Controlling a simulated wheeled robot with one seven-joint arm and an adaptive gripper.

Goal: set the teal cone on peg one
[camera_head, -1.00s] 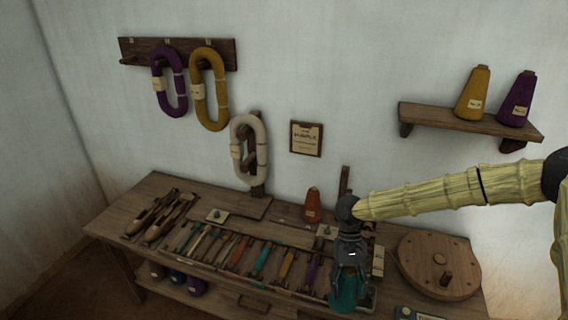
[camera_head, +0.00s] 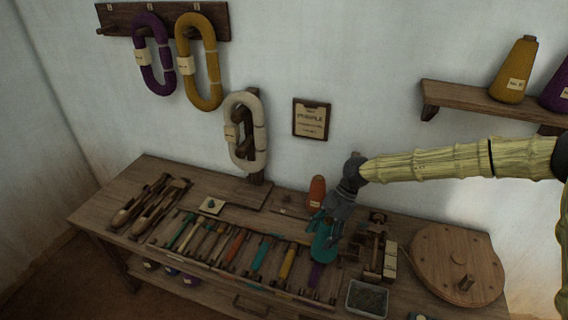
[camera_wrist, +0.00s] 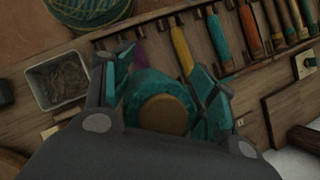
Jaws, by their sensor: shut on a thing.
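My gripper (camera_head: 326,218) is shut on the teal cone (camera_head: 324,245), holding it over the right part of the bench, near the row of bobbins. In the wrist view my gripper (camera_wrist: 162,85) has a finger on each side of the teal cone (camera_wrist: 152,82), and its round tan end faces the camera. A small pale square plate with a dark peg (camera_head: 212,205) lies on the bench left of the gripper. I cannot tell which peg is peg one. The cone's lower end is partly hidden in the wrist view.
An orange cone (camera_head: 317,190) stands just behind my gripper. Bobbins (camera_head: 235,245) fill a rack in front. A grey tray (camera_head: 367,300), a wooden device (camera_head: 375,252) and a round wooden disc (camera_head: 457,266) are to the right. The wall shelf (camera_head: 470,98) holds an ochre cone (camera_head: 514,70).

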